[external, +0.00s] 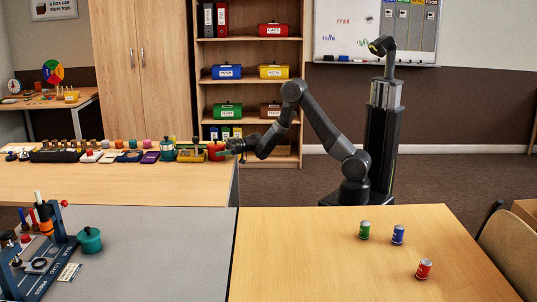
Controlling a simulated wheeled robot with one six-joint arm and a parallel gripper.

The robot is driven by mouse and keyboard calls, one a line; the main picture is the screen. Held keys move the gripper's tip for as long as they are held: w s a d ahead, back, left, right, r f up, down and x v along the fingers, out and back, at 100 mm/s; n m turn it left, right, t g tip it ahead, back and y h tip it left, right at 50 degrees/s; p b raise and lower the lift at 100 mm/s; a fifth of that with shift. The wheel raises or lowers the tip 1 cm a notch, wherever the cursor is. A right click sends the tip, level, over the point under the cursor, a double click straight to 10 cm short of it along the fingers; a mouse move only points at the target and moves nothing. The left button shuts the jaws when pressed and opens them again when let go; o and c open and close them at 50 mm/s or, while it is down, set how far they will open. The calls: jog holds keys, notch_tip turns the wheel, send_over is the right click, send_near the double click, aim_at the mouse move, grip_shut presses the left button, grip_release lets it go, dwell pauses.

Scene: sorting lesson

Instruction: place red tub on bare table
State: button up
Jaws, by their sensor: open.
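A red tub (215,151) stands near the right end of the row of things on the far left wooden table (120,188). My gripper (226,147) is at the tub's right side, reaching in from the right. Its jaws are open; at this size I cannot tell whether they touch the tub. Bare table top shows in front of the row, and the near right wooden table (300,255) has a wide bare area too.
Several small items line the far left table, with a yellow tray (191,156) left of the tub. A green can (364,230), a blue can (398,235) and a red can (424,269) stand on the right table. A teal pot (90,240) sits on the grey table.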

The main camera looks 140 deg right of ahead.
jog(key=shift+r, duration=0.1)
jog(key=c, duration=2.1)
notch_tip(320, 180, up, 10)
jog(key=shift+p, duration=1.2)
jog(key=shift+c, duration=0.2)
jog(key=shift+w+a+r, duration=0.25)
jog(key=shift+w, duration=0.15)
jog(key=w+a+m+g+h, duration=0.35)
jog(key=a+h, duration=0.25)
jog(key=a, duration=1.2)
jog(key=w+a+f+n+t+y+p, duration=0.1)
jog(key=w+a+n+t+y+p, duration=0.15)
jog(key=w+a+p, duration=0.5)
jog(key=w+a+f+n+t+y+p, duration=0.1)
jog(key=w+a+y+p, duration=0.3)
jog(key=a, duration=0.6)
jog(key=w+a+f+n+t+y+p, duration=0.1)
jog(key=a+y+p, duration=0.4)
jog(key=a, duration=1.5)
notch_tip(320, 180, down, 2)
jog(key=w+n+p, duration=0.1)
jog(key=n+p, duration=0.1)
jog(key=p, duration=0.1)
jog(key=shift+a+n, duration=0.2)
jog(key=shift+n, duration=0.2)
